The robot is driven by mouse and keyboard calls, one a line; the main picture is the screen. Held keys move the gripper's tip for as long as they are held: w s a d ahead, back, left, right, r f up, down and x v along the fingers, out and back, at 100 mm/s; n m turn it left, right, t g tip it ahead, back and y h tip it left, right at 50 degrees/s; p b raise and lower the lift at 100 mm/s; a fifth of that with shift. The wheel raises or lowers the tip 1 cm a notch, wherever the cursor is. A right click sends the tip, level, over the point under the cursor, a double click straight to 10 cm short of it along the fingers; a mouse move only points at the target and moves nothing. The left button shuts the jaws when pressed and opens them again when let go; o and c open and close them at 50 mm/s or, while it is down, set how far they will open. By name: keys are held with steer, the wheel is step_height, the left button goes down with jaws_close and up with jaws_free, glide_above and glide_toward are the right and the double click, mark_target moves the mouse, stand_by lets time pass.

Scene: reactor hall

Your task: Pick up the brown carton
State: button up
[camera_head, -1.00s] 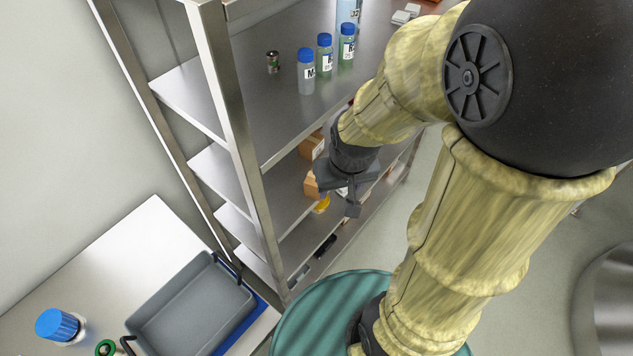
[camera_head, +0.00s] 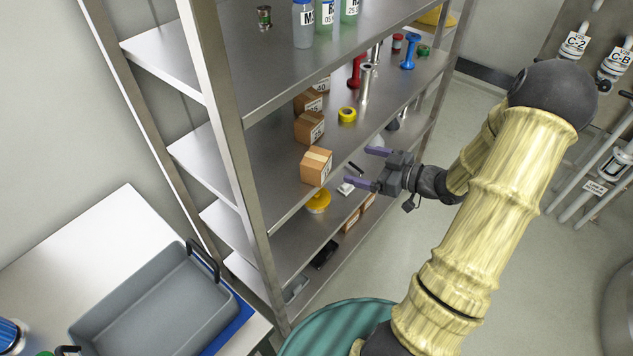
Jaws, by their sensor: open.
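Several brown cartons stand in a row on a middle shelf of the metal rack. The nearest brown carton (camera_head: 316,166) is at the shelf's front edge, with a lighter tape strip on top and a label on its side. A second carton (camera_head: 309,127) and a third carton (camera_head: 308,101) stand behind it. I cannot tell which one the task names. My gripper (camera_head: 364,167) is open and empty, its two purple fingers pointing left toward the shelf. It is to the right of the nearest carton, apart from it in the picture.
A yellow tape roll (camera_head: 347,114) lies beside the cartons. A red item (camera_head: 356,71) and a blue item (camera_head: 409,51) stand farther back. Rack posts (camera_head: 220,110) and the upper shelf (camera_head: 270,85) bound the space. A grey tray (camera_head: 150,305) sits on the left table.

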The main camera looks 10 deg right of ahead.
mark_target(326, 165)
steer(key=s+y, duration=0.1)
steer(key=s+f+n+y, duration=0.1)
steer(key=s+d+y+b, duration=0.1)
steer(key=s, duration=0.1)
steer(key=shift+f+y, duration=0.15)
steer(key=shift+y, duration=0.15)
steer(key=shift+w+a, duration=0.1)
steer(key=p+x, duration=0.2)
steer(key=x, duration=0.9)
steer(key=shift+w+a, duration=0.15)
steer(key=shift+w, duration=0.1)
steer(key=shift+w+a+f, duration=0.1)
steer(key=shift+w+a, duration=0.05)
steer(key=shift+a, duration=0.05)
steer(key=x, duration=0.1)
steer(key=p+x, duration=0.1)
steer(key=x, duration=0.3)
steer(key=shift+w+d+f, duration=0.1)
steer(key=shift+w+f, duration=0.25)
steer(key=shift+f, duration=0.05)
